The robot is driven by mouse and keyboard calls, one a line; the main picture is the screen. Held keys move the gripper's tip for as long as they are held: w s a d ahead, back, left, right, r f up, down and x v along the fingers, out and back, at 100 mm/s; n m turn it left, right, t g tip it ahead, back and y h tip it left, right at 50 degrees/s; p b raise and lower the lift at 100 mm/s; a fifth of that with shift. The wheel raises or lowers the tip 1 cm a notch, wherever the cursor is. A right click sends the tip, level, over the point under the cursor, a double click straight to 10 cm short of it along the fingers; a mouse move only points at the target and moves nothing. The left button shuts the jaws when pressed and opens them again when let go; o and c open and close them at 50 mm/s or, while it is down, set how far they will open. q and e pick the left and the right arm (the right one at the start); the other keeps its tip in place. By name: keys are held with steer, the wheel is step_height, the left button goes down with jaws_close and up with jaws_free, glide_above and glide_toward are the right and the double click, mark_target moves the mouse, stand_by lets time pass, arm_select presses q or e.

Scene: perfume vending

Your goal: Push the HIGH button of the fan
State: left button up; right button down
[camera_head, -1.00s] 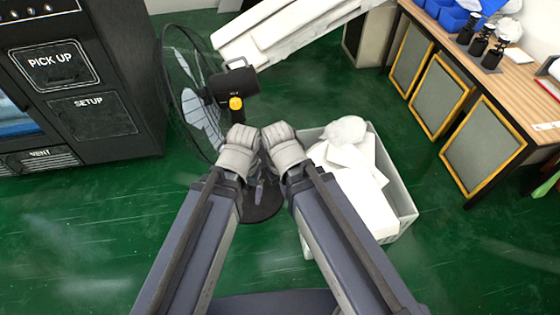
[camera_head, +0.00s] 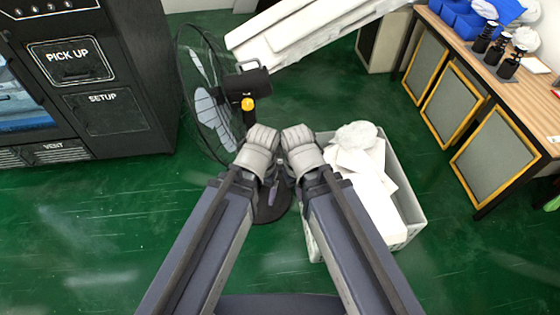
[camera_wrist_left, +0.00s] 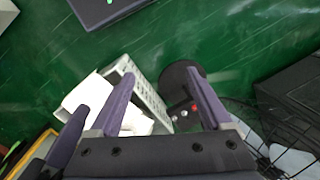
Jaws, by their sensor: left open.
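In the left wrist view, the base (camera_wrist_left: 178,82) shows beyond the fingers, with a red spot (camera_wrist_left: 194,107) on the control part near the right finger. The button labels are too small to read. My left gripper (camera_wrist_left: 158,78) is open and empty, its fingers either side of the view. My right arm's wrist (camera_head: 300,140) is beside the left; its fingers are hidden in the head view.
A grey crate (camera_head: 408,190) of white blocks stands right of the fan, close to my right arm. A black vending machine (camera_head: 130,60) is at the left. A wooden table (camera_head: 520,85) with framed panels below is at the right. Open floor lies at the front left.

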arm_select(q)
jaws_close()
stand_by(0.4)
stand_by(1.0)
